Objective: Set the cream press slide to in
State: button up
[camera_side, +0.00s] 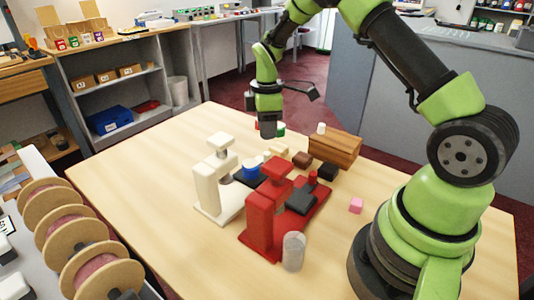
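The cream press (208,188) stands upright on the left part of the table. A dark plate (240,179), which looks like its slide, shows at its right side, partly hidden by a blue cup-like piece (251,169) and the red press (262,222). I cannot tell for sure whether the slide is in or out. My gripper (268,131) points down above the table, behind and to the right of the cream press, and appears apart from it. Its fingers are seen edge-on, so their opening is unclear.
The red press has a dark slide (302,199) with a red knob. A wooden box (334,148), dark blocks (328,171), a pink cube (355,205) and a grey cylinder (293,251) stand nearby. The table's left side (140,195) is clear.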

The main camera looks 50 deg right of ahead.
aim_at(267, 153)
notch_tip(267, 153, down, 8)
jog(key=shift+r, duration=0.1)
jog(key=shift+c, duration=0.5)
